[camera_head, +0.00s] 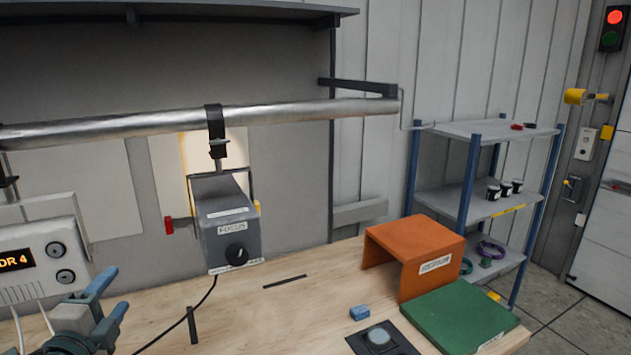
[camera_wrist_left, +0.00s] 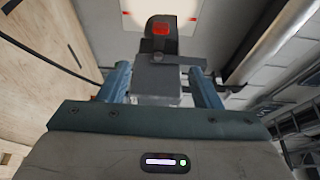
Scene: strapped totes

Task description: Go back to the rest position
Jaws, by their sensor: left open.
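My left gripper (camera_head: 108,297) is at the lower left of the head view, above the wooden workbench (camera_head: 270,310). Its two blue fingers are apart with nothing between them. In the left wrist view the open blue fingers (camera_wrist_left: 162,82) frame a grey box with a red part, which lies beyond the fingertips. My right gripper is not in view.
A grey FOCUS box (camera_head: 228,222) hangs from a metal pipe (camera_head: 290,112) over the bench. A grey display unit (camera_head: 40,250) stands at left. Shelves (camera_head: 470,195) stand beyond.

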